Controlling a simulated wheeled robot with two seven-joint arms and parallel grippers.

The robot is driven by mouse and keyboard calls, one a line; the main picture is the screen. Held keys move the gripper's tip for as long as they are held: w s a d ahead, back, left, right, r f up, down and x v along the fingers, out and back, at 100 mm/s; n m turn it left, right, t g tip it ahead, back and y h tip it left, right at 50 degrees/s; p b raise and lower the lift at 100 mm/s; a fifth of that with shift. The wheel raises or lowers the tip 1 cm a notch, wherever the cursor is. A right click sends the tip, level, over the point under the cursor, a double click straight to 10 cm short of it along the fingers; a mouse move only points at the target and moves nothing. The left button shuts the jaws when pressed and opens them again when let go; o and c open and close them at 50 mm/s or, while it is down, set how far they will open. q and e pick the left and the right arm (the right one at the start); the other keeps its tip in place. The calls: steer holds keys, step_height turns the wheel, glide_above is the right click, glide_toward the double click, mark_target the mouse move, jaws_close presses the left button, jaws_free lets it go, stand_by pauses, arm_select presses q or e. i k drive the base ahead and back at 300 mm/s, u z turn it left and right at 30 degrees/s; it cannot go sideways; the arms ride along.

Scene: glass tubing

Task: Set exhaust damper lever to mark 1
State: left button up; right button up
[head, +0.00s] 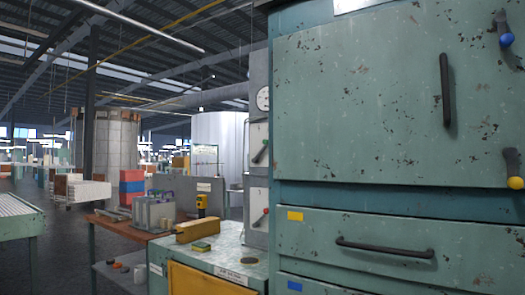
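No label that names the exhaust damper lever is readable. A lever with a green knob (257,157) sits on a pale plate on the narrow grey panel left of the cabinet. A lever with a red knob (258,222) sits on the plate below it. A lever with a blue knob (506,39) and one with an orange knob (515,183) are on the cabinet at the right edge, partly cut off by the frame. I cannot make out numbered marks at any lever. Neither of my grippers is in view.
A teal cabinet (360,110) with a closed door and drawers fills the right side. A round gauge (263,98) is above the green-knob lever. Open floor (60,262) shows at left.

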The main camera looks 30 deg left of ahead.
mark_target(265, 142)
steer(key=k, duration=1.25)
steer(key=u, duration=1.1)
steer(key=i, duration=1.15)
steer(key=u, duration=0.7)
steer(key=i, duration=1.4)
steer(key=z, duration=1.15)
steer(key=i, duration=0.95)
steer(key=z, duration=1)
